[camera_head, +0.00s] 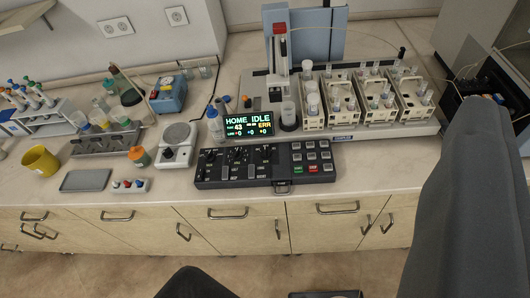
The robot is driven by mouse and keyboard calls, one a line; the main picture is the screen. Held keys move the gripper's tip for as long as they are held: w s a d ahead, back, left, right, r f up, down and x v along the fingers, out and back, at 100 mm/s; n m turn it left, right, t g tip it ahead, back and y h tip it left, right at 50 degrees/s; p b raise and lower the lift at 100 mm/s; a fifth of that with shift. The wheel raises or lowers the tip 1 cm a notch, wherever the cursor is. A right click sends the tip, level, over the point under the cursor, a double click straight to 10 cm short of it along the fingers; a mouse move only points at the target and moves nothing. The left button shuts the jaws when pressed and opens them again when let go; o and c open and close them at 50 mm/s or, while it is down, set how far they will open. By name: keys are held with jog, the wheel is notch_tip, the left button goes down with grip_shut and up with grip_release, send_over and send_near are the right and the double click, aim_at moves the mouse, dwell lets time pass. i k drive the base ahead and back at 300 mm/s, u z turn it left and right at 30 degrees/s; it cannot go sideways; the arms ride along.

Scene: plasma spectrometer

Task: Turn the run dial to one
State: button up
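A long black control panel (225,183) lies on the bench in front of the instrument. It carries small dark knobs or switches on its left and middle, and buttons including a green one (297,169) and a red one (312,169) on its right. I cannot tell which control is the run dial or where it points; the labels are too small. A display (248,123) behind the panel reads HOME, IDLE and ERR. My gripper's fingers do not show; only a large grey part and dark shapes of mine show at the right and bottom.
A white scale (176,155) and a small box with coloured knobs (131,186) stand left of the panel. Racks of vials (366,98) stand behind it on the right. Drawers with handles (228,214) line the bench front. Open floor lies before the bench.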

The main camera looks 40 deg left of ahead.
aim_at(266, 153)
jog(key=k, duration=0.5)
jog(key=u, duration=2.1)
jog(key=k, duration=0.75)
jog(key=z, duration=1.5)
jog(key=i, duration=1)
jog(key=u, duration=0.05)
